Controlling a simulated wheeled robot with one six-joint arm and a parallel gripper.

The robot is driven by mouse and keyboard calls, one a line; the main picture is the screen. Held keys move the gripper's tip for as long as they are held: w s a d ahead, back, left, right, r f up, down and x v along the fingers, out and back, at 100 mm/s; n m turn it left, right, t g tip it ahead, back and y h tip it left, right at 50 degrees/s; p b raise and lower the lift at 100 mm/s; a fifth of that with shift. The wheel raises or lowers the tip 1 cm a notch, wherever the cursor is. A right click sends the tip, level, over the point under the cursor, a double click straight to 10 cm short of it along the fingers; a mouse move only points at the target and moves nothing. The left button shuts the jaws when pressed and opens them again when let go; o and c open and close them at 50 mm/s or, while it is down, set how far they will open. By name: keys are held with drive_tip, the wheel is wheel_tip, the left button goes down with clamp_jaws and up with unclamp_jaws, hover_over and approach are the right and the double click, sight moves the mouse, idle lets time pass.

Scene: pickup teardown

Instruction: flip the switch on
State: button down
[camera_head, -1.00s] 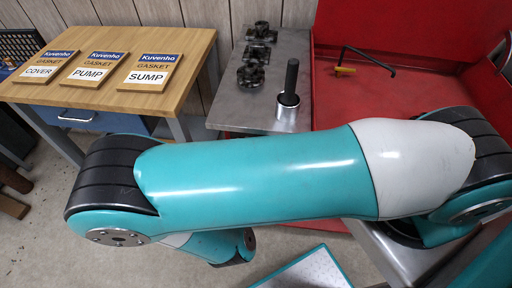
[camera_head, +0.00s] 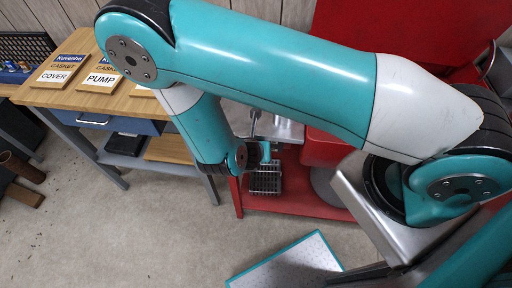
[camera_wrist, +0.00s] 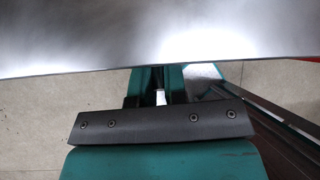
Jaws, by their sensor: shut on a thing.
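I cannot make out the switch in either view. My gripper (camera_head: 265,152) hangs at the front edge of the grey metal bench (camera_head: 285,130), in the middle of the head view. In the wrist view my gripper (camera_wrist: 160,80) shows behind its dark bracket, with its fingers close together near the edge of a wide grey metal surface (camera_wrist: 160,30). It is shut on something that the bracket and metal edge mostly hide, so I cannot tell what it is. My arm covers much of the bench.
A wooden table (camera_head: 58,97) at left bears gasket boards, with COVER (camera_head: 62,70) and PUMP (camera_head: 101,75) readable. A black grid-like part (camera_head: 266,180) sits on a red lower shelf (camera_head: 300,200). A pale panel (camera_head: 290,262) is low in front.

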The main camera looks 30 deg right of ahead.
drive_tip(key=shift+r, duration=0.1)
idle(0.4)
drive_tip(key=c, duration=1.2)
unclamp_jaws()
drive_tip(key=shift+o, duration=0.2)
drive_tip(key=b+v, duration=0.1)
drive_tip(key=v, duration=1.6)
drive_tip(key=shift+w+r+b, duration=0.2)
drive_tip(key=shift+r+b, duration=0.1)
